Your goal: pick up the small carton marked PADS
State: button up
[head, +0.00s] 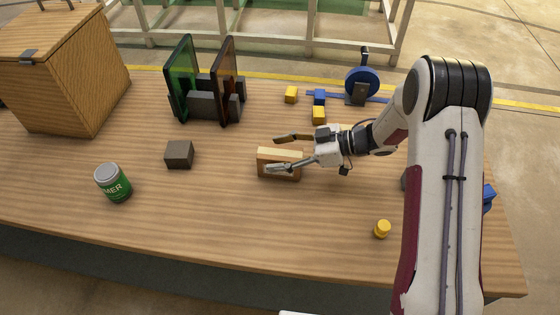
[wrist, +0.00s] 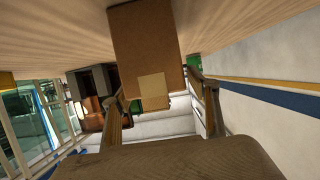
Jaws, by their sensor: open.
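A small tan carton (head: 280,156) stands on the wooden table near its middle; I cannot read any marking on it. My gripper (head: 271,153) is open, reaching in from the right with one finger on the far side and one across the near side of the carton. In the wrist view the brown carton (wrist: 148,45), with a paler patch on it, shows ahead of and between the spread fingers of my gripper (wrist: 157,88). I cannot tell whether either finger touches it. The near finger hides part of the carton's front in the head view.
A dark cube (head: 179,154) and a green can (head: 114,184) stand to the left. A rack with upright panels (head: 204,92) and a wooden box (head: 62,72) are behind.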

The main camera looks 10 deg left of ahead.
jog(key=shift+c, duration=0.4)
jog(key=c, duration=1.3)
jog(key=shift+o, duration=0.2)
jog(key=shift+r, duration=0.15)
jog(key=shift+r, duration=4.9)
